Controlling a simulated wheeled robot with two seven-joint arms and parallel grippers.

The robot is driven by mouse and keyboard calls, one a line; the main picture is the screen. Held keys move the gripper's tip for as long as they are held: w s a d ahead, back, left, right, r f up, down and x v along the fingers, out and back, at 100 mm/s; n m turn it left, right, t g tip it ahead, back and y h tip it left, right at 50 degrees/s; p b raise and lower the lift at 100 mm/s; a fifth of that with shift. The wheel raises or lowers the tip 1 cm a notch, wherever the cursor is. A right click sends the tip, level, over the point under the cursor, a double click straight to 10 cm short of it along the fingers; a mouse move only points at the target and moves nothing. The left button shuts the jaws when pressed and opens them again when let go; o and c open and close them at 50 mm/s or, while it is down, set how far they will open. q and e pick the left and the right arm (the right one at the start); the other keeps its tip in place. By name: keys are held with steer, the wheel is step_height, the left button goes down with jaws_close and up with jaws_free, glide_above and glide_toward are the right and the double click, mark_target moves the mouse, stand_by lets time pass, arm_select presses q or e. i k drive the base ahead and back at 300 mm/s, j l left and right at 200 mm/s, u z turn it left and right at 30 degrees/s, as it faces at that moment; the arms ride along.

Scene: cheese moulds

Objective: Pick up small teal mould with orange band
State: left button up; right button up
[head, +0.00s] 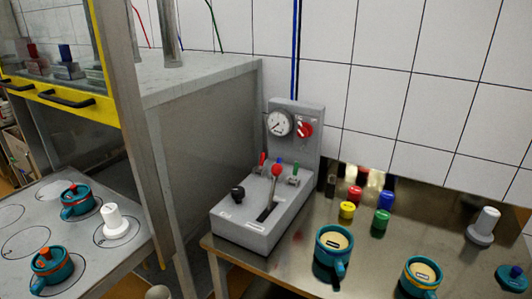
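Several teal moulds show in the head view. On the right metal bench, a teal mould with an orange band (408,283) stands near the front edge, its pale top bearing a dark label. Another teal mould (331,268) with a pale top stands to its left; I cannot make out an orange band on it. On the left table, a teal mould with an orange knob (50,270) stands in front and one with a red knob (76,205) behind it. Which is smaller is hard to tell. Neither gripper is in view.
A grey control box (248,215) with gauge and levers stands at the bench's left end. Coloured small cylinders (380,220) stand behind the moulds. A white knobbed piece (482,228) and a teal lid (512,280) lie right. Another white piece (115,222) stands on the left table.

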mark_target(58, 274)
steer(key=u, duration=1.35)
